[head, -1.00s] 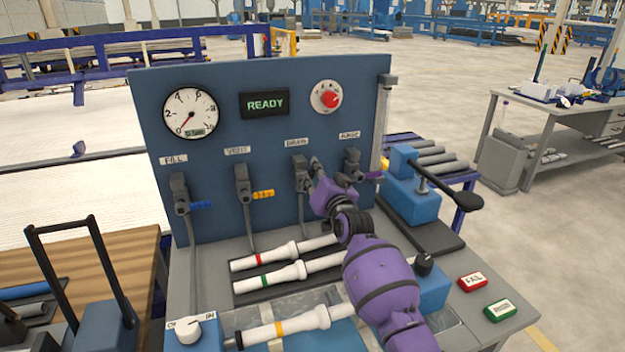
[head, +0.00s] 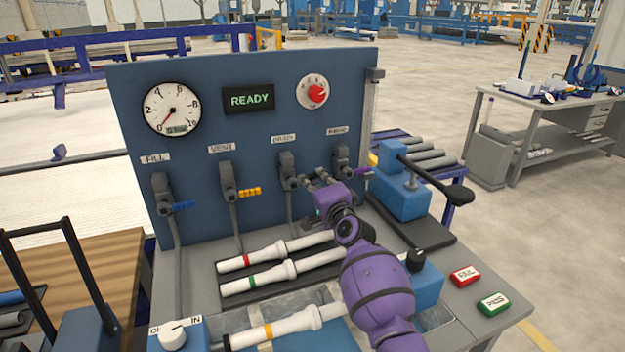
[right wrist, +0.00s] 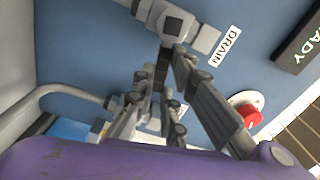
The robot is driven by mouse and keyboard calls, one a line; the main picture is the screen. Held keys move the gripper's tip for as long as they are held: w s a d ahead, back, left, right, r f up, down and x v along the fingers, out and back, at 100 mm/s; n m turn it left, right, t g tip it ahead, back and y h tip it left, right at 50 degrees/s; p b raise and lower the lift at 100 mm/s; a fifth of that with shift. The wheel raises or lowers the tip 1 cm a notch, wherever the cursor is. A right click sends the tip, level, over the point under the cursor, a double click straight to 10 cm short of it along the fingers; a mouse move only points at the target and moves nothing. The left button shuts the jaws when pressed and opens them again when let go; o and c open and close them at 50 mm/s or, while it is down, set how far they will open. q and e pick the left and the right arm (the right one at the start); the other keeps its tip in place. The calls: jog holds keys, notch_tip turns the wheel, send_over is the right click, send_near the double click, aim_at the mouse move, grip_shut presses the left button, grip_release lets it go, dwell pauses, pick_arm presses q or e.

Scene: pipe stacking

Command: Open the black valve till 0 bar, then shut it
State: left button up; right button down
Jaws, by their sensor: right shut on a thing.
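The drain valve (head: 287,164), third from the left on the blue panel, is the one my right gripper (head: 309,182) works at. In the right wrist view a black lever (right wrist: 160,76) runs from the valve body (right wrist: 176,24) beneath the DRAIN label. My right gripper (right wrist: 162,72) is shut on this lever, one finger on each side. In the head view the gripper hides most of the lever. The round gauge (head: 171,109) has its red needle at the lower left, near 0, and its small display appears to read 0 bar. My left gripper is out of view.
Fill valve (head: 163,195) has a blue lever, vent valve (head: 228,182) a yellow one, and purge valve (head: 341,159), close on the right, a purple one. A READY display (head: 248,98) and red knob (head: 317,93) sit above. White pipes (head: 270,252) lie below.

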jog(key=shift+f+m, duration=0.6)
jog(key=shift+m, duration=0.5)
jog(key=c, duration=1.8)
grip_release()
